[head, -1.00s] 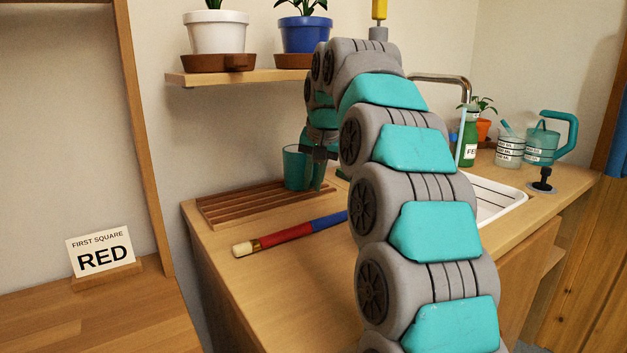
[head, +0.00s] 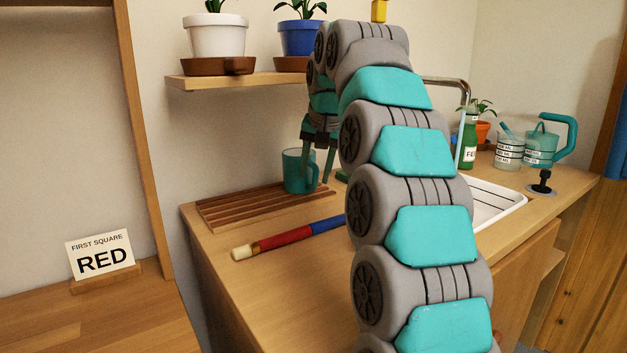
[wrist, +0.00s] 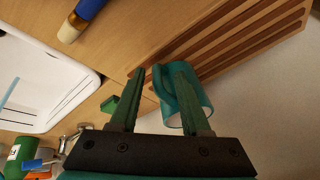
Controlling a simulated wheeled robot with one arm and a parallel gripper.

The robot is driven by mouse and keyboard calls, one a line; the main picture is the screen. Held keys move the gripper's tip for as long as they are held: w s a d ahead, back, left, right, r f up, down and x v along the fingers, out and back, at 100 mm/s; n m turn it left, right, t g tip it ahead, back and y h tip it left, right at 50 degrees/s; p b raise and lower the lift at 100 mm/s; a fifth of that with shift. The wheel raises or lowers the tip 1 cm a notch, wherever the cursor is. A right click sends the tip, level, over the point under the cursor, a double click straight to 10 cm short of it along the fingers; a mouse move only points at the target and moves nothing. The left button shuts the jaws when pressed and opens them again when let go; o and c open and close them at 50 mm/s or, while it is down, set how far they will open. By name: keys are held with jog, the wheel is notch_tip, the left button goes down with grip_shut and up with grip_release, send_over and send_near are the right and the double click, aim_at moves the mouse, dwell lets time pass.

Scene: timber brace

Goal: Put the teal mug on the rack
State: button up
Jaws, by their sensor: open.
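The teal mug (head: 293,172) stands upright on the slatted wooden rack (head: 235,207), at its right end near the wall. My gripper (head: 318,178) is open at the mug's right, handle side, with its fingers pointing down. In the wrist view the mug (wrist: 203,99) shows behind the right finger. Its handle (wrist: 159,84) lies in the gap between the two fingers of my gripper (wrist: 160,70). I cannot tell whether a finger touches the mug.
A red and blue rod with a pale tip (head: 290,235) lies in front of the rack. A shelf (head: 222,81) with potted plants hangs above. The sink (head: 497,205), a green bottle (head: 468,140) and a watering can (head: 540,147) are to the right.

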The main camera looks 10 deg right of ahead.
jog(key=v, duration=0.3)
jog(key=shift+r, duration=0.2)
jog(key=p+v, duration=0.3)
jog(key=v, duration=0.2)
jog(key=shift+s+p, duration=0.1)
jog(key=shift+p, duration=0.25)
dwell(1.0)
